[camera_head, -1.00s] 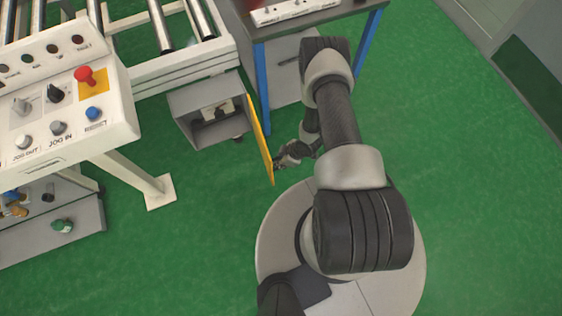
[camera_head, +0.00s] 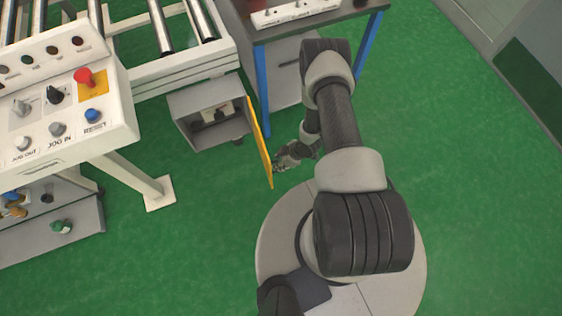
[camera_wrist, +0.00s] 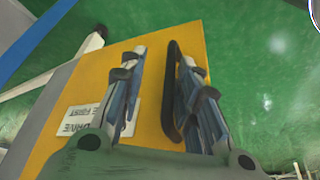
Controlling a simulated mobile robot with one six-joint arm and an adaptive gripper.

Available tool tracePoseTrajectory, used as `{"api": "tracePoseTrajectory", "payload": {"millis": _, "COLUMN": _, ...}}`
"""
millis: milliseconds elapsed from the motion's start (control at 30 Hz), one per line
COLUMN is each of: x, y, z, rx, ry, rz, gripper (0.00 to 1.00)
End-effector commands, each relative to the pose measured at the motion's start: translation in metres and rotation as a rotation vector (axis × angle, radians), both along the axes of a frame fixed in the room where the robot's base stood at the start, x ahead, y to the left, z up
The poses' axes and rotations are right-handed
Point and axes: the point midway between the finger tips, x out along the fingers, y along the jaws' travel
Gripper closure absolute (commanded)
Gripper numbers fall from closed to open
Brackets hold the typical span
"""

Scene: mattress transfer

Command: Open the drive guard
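The drive guard (camera_head: 260,143) is a yellow panel hinged on the right side of a grey housing (camera_head: 185,107). It stands swung out, and the housing's inside shows. In the wrist view the guard's yellow face (camera_wrist: 85,85) carries a white label and a black bar handle (camera_wrist: 172,100). My gripper (camera_head: 279,167) is at the right of the guard, near its free end. In the wrist view my gripper (camera_wrist: 162,65) has its fingers spread, one on each side of the handle, which lies closer to the right finger. Whether a finger touches the handle cannot be told.
A control panel (camera_head: 60,110) with buttons and a red knob stands at the left. A roller conveyor (camera_head: 170,60) is behind the housing. A table with blue legs (camera_head: 262,90) stands at the back. Green floor right of my base is clear.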

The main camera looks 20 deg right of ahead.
Motion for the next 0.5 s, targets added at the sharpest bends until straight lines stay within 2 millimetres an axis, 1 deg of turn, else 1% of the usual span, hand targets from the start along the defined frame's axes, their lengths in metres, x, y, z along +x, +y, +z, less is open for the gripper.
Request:
{"api": "tracePoseTrajectory", "payload": {"millis": 267, "x": -0.003, "y": 0.000, "z": 0.001, "rx": 0.000, "ry": 0.005, "rz": 0.002, "gripper": 0.70}}
{"api": "tracePoseTrajectory", "payload": {"millis": 367, "x": -0.005, "y": -0.003, "z": 0.009, "rx": 0.001, "ry": 0.005, "rz": 0.000, "gripper": 0.70}}
{"api": "tracePoseTrajectory", "payload": {"millis": 467, "x": -0.009, "y": -0.008, "z": 0.025, "rx": 0.001, "ry": 0.004, "rz": -0.001, "gripper": 0.70}}
{"api": "tracePoseTrajectory", "payload": {"millis": 500, "x": -0.010, "y": -0.011, "z": 0.033, "rx": 0.000, "ry": 0.004, "rz": -0.002, "gripper": 0.70}}
